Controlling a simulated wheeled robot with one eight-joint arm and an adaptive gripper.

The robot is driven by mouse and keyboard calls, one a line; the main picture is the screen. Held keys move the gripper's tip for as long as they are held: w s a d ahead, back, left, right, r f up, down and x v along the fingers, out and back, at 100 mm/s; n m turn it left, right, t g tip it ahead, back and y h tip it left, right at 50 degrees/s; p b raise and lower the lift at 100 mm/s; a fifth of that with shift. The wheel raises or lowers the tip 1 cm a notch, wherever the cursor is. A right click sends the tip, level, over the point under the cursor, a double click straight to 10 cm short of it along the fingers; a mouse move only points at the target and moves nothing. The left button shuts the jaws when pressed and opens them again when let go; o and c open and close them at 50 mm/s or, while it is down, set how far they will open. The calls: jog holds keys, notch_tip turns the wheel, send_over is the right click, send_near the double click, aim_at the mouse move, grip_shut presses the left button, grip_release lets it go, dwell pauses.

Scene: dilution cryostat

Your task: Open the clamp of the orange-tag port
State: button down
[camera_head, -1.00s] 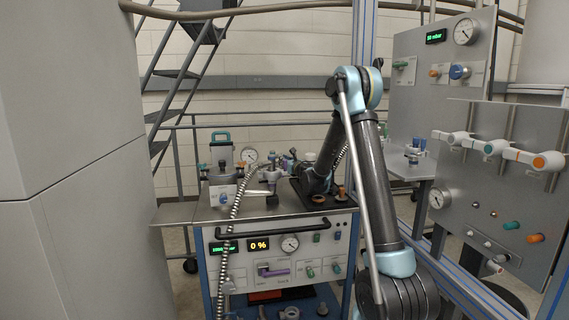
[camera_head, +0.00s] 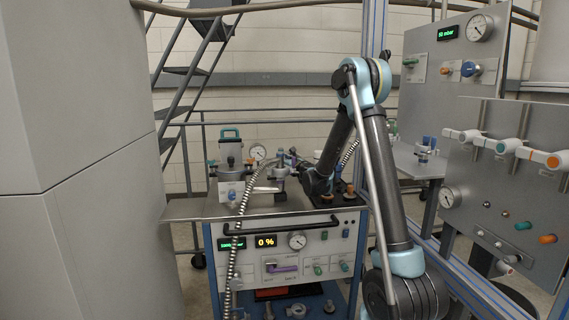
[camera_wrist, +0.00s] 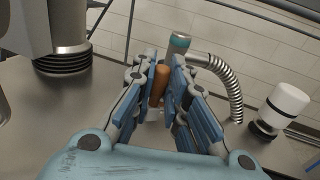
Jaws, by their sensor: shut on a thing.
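In the wrist view my gripper (camera_wrist: 160,88) has its two blue-padded fingers closed on a short orange-brown cylindrical piece (camera_wrist: 159,82), which looks like the orange-tag clamp's handle. The fingers cover much of it, and the clamp and port below are mostly hidden. I cannot tell whether the clamp is open or closed. In the head view the gripper is small and dark, among the fittings on the cart top, and the orange piece cannot be made out there.
A teal-banded cylinder (camera_wrist: 179,42) and ribbed hose (camera_wrist: 226,84) stand just behind the fingers. A white-capped fitting (camera_wrist: 286,103) is at right, a large metal cylinder (camera_wrist: 62,40) at left. The cart (camera_head: 285,232) carries a teal-handled vessel (camera_head: 230,152); valve panels (camera_head: 515,180) stand right.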

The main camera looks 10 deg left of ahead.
jog(key=c, duration=1.6)
grip_release()
jog(key=shift+f, duration=0.1)
jog(key=v, duration=1.2)
jog(key=shift+w+f, duration=0.1)
